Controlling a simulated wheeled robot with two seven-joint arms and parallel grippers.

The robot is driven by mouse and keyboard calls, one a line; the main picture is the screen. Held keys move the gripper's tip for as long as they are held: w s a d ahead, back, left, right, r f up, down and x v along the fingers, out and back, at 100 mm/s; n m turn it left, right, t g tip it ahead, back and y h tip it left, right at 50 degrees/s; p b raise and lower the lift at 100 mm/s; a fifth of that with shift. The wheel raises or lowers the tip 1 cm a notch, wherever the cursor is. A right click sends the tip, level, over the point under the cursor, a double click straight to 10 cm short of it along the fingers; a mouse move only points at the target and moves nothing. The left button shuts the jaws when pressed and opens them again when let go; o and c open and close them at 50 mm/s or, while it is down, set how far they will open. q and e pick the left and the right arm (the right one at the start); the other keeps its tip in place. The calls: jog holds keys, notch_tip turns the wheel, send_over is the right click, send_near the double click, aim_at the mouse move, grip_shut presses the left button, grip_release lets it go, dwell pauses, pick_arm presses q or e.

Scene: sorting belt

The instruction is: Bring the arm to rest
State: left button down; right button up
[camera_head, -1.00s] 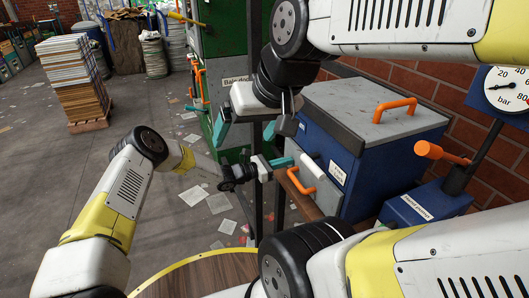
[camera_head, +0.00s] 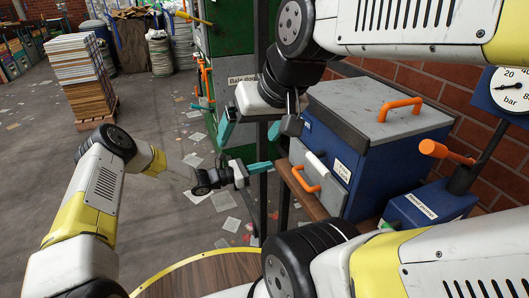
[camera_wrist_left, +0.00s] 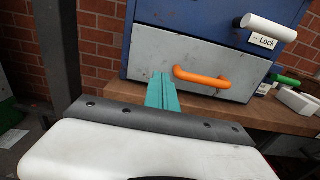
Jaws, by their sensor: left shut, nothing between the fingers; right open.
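My left gripper (camera_head: 260,168) is low in the middle of the head view, its teal fingers shut together and empty. The fingers also show in the left wrist view (camera_wrist_left: 162,93), pointing at the grey front panel of a blue box. They look apart from the orange handle (camera_head: 305,178) on that panel in the head view. The handle also shows in the left wrist view (camera_wrist_left: 201,77), to the right of the fingertips. My right gripper (camera_head: 250,128) hangs above the left one, its teal fingers spread and empty.
The blue box (camera_head: 380,158) with a grey lid stands on a brown bench (camera_wrist_left: 128,103), close to the right of both grippers. A blue stand with a gauge (camera_head: 512,88) is at the right. Open floor (camera_head: 55,165) with scattered papers lies to the left.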

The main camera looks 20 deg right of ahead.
pick_arm(q)
jog(key=s+a+r+m+g+y, duration=0.1)
jog(key=s+a+r+m+y, duration=0.35)
jog(key=a+r+m, duration=0.4)
jog(key=s+a+r+m+g+y, duration=0.1)
jog(key=s+a+r+m+y, duration=0.35)
jog(key=a+r, duration=0.7)
jog(key=s+a+r+m+t+y, duration=0.3)
jog(key=s+a+r, duration=0.3)
jog(key=s+a, duration=0.3)
jog(key=s+a+r+m+t+y, duration=0.3)
jog(key=s+a+r, duration=0.4)
jog(key=a, duration=0.5)
jog(key=s+t, duration=0.1)
jog(key=s, duration=0.1)
jog(key=shift+s+a+t+y, duration=0.25)
jog(key=shift+s+t+y, duration=0.05)
jog(key=shift+s+y, duration=0.1)
